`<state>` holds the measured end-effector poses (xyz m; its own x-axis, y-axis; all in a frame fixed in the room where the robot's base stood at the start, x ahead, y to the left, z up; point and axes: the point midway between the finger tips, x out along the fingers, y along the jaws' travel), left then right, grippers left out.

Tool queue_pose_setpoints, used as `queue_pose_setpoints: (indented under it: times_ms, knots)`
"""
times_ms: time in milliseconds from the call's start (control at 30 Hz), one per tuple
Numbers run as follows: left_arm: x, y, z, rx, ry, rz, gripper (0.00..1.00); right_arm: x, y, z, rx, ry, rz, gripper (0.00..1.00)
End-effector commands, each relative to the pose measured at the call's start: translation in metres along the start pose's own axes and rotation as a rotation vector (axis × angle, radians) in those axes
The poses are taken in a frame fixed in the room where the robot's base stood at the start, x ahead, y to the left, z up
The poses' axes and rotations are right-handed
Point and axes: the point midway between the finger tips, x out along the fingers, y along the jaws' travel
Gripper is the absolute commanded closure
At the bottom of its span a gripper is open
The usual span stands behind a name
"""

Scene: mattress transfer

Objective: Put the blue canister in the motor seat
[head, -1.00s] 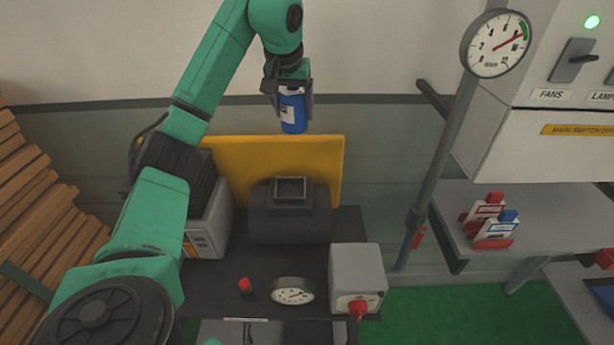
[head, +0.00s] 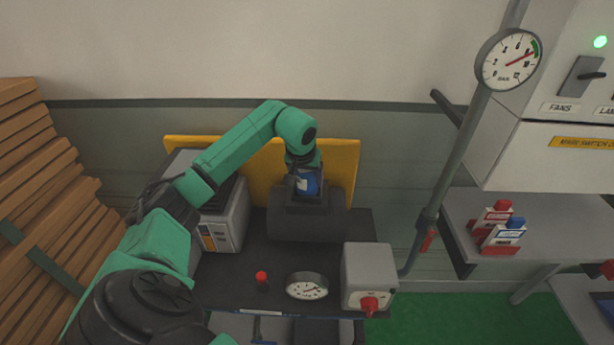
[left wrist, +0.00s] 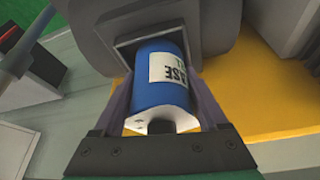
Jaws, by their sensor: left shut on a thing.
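The blue canister (head: 307,182) with a white label is upright between the fingers of my left gripper (head: 305,184), which is shut on it. In the head view it is at the square seat on top of the dark motor (head: 305,223). In the left wrist view the canister (left wrist: 160,83) has its far end at the square seat opening (left wrist: 150,40), with the gripper fingers on both sides. How deep it sits inside is hard to tell. My right gripper is not in view.
A yellow panel (head: 342,160) stands behind the motor. A grey box (head: 222,225) is left of it.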

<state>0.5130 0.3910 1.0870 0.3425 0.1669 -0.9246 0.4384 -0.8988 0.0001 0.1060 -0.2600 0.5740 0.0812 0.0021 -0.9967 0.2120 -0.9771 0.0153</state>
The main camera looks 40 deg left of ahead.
Motion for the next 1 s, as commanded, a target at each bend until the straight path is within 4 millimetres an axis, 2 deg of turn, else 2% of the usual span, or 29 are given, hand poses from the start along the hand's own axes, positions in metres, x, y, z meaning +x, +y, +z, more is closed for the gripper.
queue_pose_setpoints:
  times_ms: [33,100,333,467,567,733,900,1000]
  knots:
    - [0.001,0.0,0.0,0.0,0.001,0.0,0.2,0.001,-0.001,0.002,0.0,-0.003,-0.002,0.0]
    - [0.0,0.0,0.0,0.0,0.001,0.001,0.0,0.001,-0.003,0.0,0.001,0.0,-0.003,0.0]
    - [-0.001,0.0,-0.001,0.0,0.003,0.001,0.0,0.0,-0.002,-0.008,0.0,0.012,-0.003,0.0]
    - [-0.009,0.0,-0.002,0.0,0.006,0.002,0.0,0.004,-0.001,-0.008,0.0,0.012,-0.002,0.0]
    - [-0.024,0.0,-0.002,0.001,0.009,0.001,0.0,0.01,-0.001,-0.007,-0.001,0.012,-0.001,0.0]
    - [-0.062,0.0,-0.001,0.001,0.01,0.001,0.0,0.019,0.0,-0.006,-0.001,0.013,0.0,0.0]
    - [-0.101,0.0,-0.002,-0.001,0.009,0.002,0.0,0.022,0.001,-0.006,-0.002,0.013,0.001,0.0]
    - [-0.116,0.0,-0.002,-0.001,0.006,0.002,0.0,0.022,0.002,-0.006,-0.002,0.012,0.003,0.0]
